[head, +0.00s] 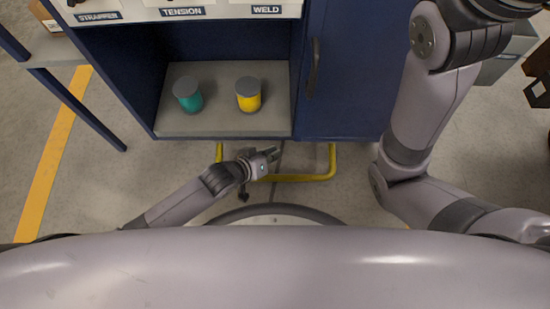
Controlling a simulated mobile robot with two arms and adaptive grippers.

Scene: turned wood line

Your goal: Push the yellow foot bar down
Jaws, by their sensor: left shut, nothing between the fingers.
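The yellow foot bar (315,179) is a bent tube at the foot of the dark blue cabinet, near the floor. Its two side legs run back under the cabinet, and my left gripper and wrist cover part of its left half. My left gripper (275,153) is shut and empty. It appears over the area between the bar's front rail and the cabinet's lower edge. I cannot tell its height above the bar or whether it touches it. My right arm rises on the right and leaves the picture at the top; its gripper is out of view.
The blue cabinet (345,100) has a grey open shelf (215,123) holding a teal canister (188,97) and a yellow canister (249,100). A panel labelled STRAPPER, TENSION and WELD (225,11) is above. A blue table leg (85,115) stands left. Bare floor surrounds the bar.

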